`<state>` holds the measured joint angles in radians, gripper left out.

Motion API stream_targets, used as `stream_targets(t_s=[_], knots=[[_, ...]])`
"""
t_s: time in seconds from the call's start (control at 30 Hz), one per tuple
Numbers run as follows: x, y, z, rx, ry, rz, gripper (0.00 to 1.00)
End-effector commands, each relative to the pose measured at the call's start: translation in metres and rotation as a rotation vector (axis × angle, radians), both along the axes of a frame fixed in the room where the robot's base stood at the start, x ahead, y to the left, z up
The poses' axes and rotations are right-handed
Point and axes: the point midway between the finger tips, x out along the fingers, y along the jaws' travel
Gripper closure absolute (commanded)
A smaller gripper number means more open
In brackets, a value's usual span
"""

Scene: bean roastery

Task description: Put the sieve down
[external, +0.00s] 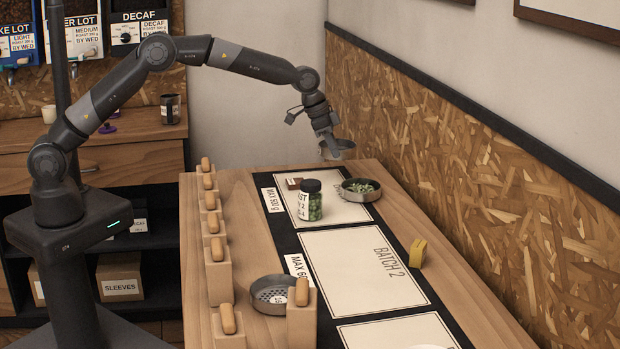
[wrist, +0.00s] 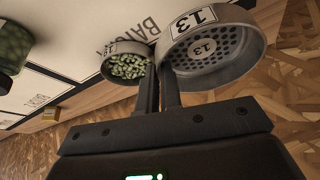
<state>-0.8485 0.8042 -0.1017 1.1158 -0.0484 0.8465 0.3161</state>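The sieve is a round grey metal pan with a perforated bottom and labels reading 13. It hangs from my gripper (external: 326,131) in the air above the far end of the table; it shows in the external view (external: 340,150) and large in the wrist view (wrist: 245,62). My gripper's two fingers (wrist: 158,75) are closed on the sieve's rim. A second perforated sieve (external: 268,282) stands on the table at the near left, beside the wooden blocks.
The table (external: 245,225) has a dark runner with pale mats, one marked BATCH 2 (external: 345,275). A jar of green beans (external: 309,203), a bean dish (external: 360,195), a brown piece (external: 294,183) and a yellow object (external: 417,252) stand there. A chipboard wall (external: 480,170) is close right.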

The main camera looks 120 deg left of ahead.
Motion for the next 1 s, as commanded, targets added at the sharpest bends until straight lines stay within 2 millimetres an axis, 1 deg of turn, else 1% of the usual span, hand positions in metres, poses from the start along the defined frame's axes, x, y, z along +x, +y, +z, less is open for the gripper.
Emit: stream_targets(t_s=[0.03, 0.2, 0.37, 0.47, 0.57, 0.77, 0.8, 0.87, 1.0], knots=[[0.004, -0.013, 0.009, 0.001, 0.000, -0.003, 1.00], [0.010, -0.042, 0.026, 0.001, -0.001, -0.002, 1.00], [0.012, -0.057, 0.035, 0.000, 0.000, 0.001, 1.00], [0.003, -0.061, 0.040, -0.001, 0.001, 0.004, 1.00], [-0.018, -0.063, 0.044, 0.000, 0.000, 0.009, 1.00], [-0.080, -0.079, 0.050, 0.000, 0.000, 0.013, 1.00], [-0.094, -0.084, 0.050, -0.001, 0.001, 0.014, 1.00], [-0.113, -0.093, 0.051, 0.000, 0.001, 0.014, 1.00], [-0.156, -0.117, 0.048, 0.000, 0.000, 0.014, 1.00]])
